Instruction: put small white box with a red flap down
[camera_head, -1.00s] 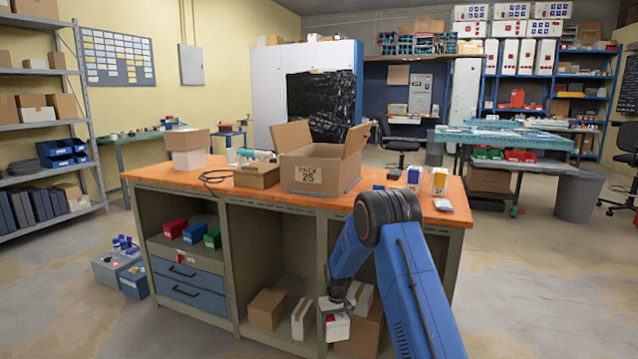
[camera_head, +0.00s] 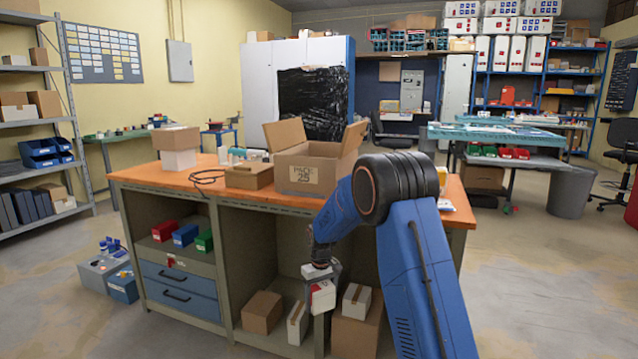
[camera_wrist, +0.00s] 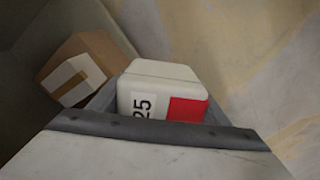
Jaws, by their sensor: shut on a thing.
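The small white box with a red flap (camera_head: 324,299) is held in my gripper (camera_head: 322,284), in front of the workbench's open lower compartment. In the wrist view the box (camera_wrist: 162,88) shows a "25" label and a red patch. The grey edge of my gripper crosses in front of its lower part. My gripper is shut on the box, and the fingertips are mostly hidden.
The workbench (camera_head: 190,181) has open lower compartments. Cardboard boxes (camera_head: 262,312) and white-and-brown boxes (camera_head: 297,322) stand in them, one on a larger carton (camera_head: 352,337). A large open carton (camera_head: 308,172) stands on top.

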